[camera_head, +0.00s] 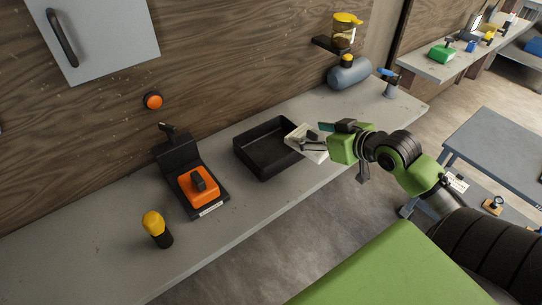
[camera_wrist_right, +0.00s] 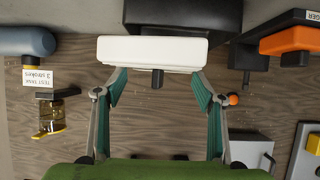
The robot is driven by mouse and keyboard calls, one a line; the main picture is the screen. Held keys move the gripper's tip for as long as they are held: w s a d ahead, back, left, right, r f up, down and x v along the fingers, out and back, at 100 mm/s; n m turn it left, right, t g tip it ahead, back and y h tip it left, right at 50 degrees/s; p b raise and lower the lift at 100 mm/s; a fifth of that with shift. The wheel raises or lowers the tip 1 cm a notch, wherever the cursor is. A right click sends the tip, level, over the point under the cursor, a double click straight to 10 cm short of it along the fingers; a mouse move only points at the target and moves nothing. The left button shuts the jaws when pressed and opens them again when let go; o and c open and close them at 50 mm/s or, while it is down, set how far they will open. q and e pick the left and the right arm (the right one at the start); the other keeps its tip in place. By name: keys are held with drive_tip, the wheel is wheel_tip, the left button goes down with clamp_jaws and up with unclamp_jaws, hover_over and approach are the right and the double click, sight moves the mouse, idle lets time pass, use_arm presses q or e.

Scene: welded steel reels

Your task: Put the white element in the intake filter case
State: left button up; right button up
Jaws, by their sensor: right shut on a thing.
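The white element (camera_head: 304,150) is a pale rectangular block, held at the right end of an open, empty black box (camera_head: 264,172) that looks like the intake filter case. My right gripper (camera_head: 315,141) is shut on the element. In the right wrist view the element (camera_wrist_right: 152,53) lies across the fingertips of my right gripper (camera_wrist_right: 158,78), with a teal finger at each side. The black box (camera_wrist_right: 184,14) shows just beyond it. In the head view the element overlaps the box's right rim; whether they touch I cannot tell. My left gripper is out of view.
A black stand with an orange block (camera_head: 199,187) is left of the box. A yellow-topped black object (camera_head: 156,229) stands farther left. A blue-grey tank (camera_head: 348,74) and a shelf with a yellow-lidded jar (camera_head: 344,31) are to the right. The bench (camera_head: 95,235) is clear at front left.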

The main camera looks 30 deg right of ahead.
sight(319, 131)
drive_tip(key=shift+m+h, duration=0.9)
drive_tip(key=d, duration=0.1)
drive_tip(key=w+d+r, duration=0.1)
drive_tip(key=d, duration=0.1)
drive_tip(key=d+r, duration=0.1)
drive_tip(key=shift+w+d+r, duration=0.2)
drive_tip(key=shift+w, duration=0.15)
drive_tip(key=w+a+f, duration=0.3)
drive_tip(key=w+a, duration=0.2)
drive_tip(key=w, duration=0.1)
drive_tip(key=shift+w+a+p, duration=0.2)
drive_tip(key=shift+p, duration=0.25)
drive_tip(key=w+a+f, duration=0.1)
drive_tip(key=w+f, duration=0.1)
drive_tip(key=f, duration=0.1)
drive_tip(key=w+a+f, duration=0.1)
drive_tip(key=f, duration=0.1)
drive_tip(key=shift+w+a+f, duration=0.1)
drive_tip(key=shift+a+f, duration=0.1)
drive_tip(key=shift+a, duration=0.15)
drive_tip(key=shift+c, duration=0.5)
drive_tip(key=f, duration=0.2)
drive_tip(key=f+p, duration=0.1)
drive_tip(key=shift+w+a+f, duration=0.25)
drive_tip(key=shift+w+a, duration=0.15)
drive_tip(key=shift+f, duration=0.45)
drive_tip(key=o, duration=1.2)
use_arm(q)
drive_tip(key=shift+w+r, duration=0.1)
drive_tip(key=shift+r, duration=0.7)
